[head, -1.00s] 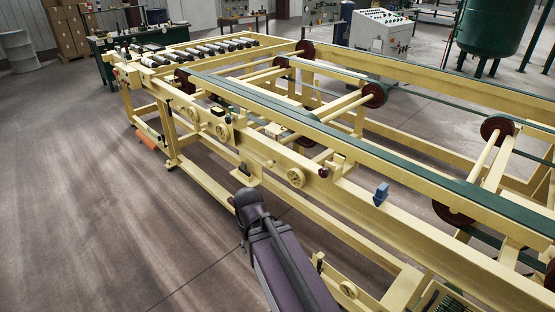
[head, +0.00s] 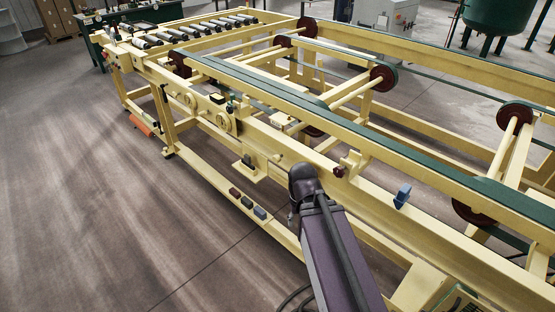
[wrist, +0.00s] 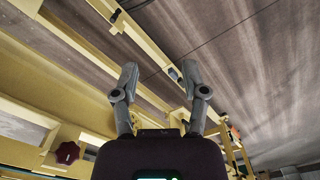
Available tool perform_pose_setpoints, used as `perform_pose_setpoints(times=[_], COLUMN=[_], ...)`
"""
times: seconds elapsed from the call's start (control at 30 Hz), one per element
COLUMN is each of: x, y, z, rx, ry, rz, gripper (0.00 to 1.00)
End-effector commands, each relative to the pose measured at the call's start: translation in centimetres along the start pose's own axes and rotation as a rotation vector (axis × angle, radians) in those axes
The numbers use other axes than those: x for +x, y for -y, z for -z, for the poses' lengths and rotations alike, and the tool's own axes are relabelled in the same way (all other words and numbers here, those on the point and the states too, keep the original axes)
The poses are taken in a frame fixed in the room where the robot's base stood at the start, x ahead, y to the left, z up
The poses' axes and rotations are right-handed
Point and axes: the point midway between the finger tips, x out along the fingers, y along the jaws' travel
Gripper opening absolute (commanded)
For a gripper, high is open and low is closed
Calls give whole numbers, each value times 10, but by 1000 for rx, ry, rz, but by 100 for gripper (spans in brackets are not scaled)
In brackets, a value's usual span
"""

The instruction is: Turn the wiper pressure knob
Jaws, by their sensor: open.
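A small dark red knob (head: 338,170) sits on the side beam of the long cream machine (head: 420,222), just right of my arm's end. A dark red lobed knob (wrist: 67,152) shows at lower left in the wrist view. I cannot tell for certain which control is the wiper pressure knob. My gripper (wrist: 160,72) is open and empty, its two grey fingers apart, with machine rails and floor beyond them. The lobed knob lies left of the fingers, not between them. In the head view my arm hides the fingers and part of the beam.
A blue block (head: 402,196) stands on the beam to the right. Several small dark pieces (head: 247,202) lie on the lower rail (head: 213,174). Open floor (head: 120,220) lies left of the machine.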

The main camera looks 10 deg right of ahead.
Motion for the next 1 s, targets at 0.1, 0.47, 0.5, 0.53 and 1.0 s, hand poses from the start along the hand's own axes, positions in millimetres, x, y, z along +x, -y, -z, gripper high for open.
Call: perform_pose_setpoints(times=[0.1, 0.47, 0.5, 0.53, 1.0], x=[0, 8, 12, 15, 83], y=[0, -2, -2, -3, -23], z=[0, 8, 11, 14, 110], rx=[0, 18, 28, 36, 299], ry=[0, -6, -9, -12, -182], rz=[0, -26, -39, -50, -397], gripper=[57, 87, 87, 87, 87])
